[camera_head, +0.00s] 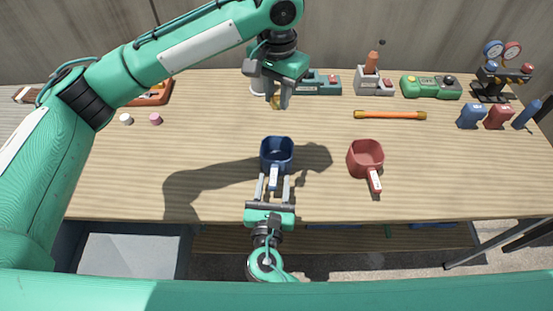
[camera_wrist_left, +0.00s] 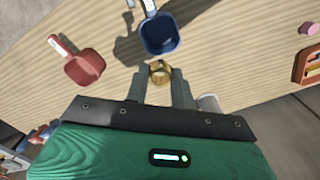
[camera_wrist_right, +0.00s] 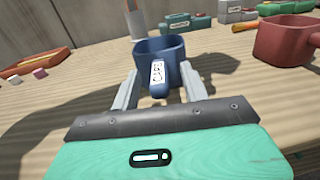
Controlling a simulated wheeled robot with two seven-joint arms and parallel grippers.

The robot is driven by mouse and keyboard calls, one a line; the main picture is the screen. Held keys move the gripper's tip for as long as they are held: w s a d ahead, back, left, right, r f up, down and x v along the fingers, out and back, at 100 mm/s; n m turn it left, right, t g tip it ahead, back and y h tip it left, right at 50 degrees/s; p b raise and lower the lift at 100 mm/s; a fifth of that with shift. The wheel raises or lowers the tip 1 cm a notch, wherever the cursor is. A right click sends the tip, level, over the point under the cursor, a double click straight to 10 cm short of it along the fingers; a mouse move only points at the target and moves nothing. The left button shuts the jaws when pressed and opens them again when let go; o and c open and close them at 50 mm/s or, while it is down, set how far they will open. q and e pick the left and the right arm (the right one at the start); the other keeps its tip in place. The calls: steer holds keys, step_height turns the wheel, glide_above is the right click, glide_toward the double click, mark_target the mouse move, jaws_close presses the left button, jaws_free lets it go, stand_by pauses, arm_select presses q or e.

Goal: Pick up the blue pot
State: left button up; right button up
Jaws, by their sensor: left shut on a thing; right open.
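The blue pot (camera_head: 277,146) stands upright on the wooden table, its labelled handle pointing toward me. It also shows in the left wrist view (camera_wrist_left: 160,36) and the right wrist view (camera_wrist_right: 160,48). My right gripper (camera_head: 273,181) is open, with one finger on each side of the handle; a gap to the handle shows in the right wrist view. My left gripper (camera_head: 277,101) is shut on a brass ring (camera_wrist_left: 160,73), held above the table behind the pot.
A red pot (camera_head: 365,157) stands right of the blue pot. An orange rod (camera_head: 390,115) lies behind it. Pink (camera_head: 155,119) and white (camera_head: 126,119) caps sit at the left. Tools line the back, including a green case (camera_head: 430,87) and a gauge set (camera_head: 494,78).

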mark_target(275, 165)
steer(key=shift+w+f, duration=0.1)
steer(key=shift+w, duration=1.4)
jaws_close()
step_height(275, 165, up, 9)
steer(key=shift+r, duration=0.15)
steer(key=shift+a+f, duration=0.3)
steer(key=shift+f, duration=0.1)
steer(key=shift+d+f, duration=0.2)
steer(key=shift+f, duration=0.7)
steer(key=shift+d+f, duration=0.15)
steer(key=shift+f, duration=2.85)
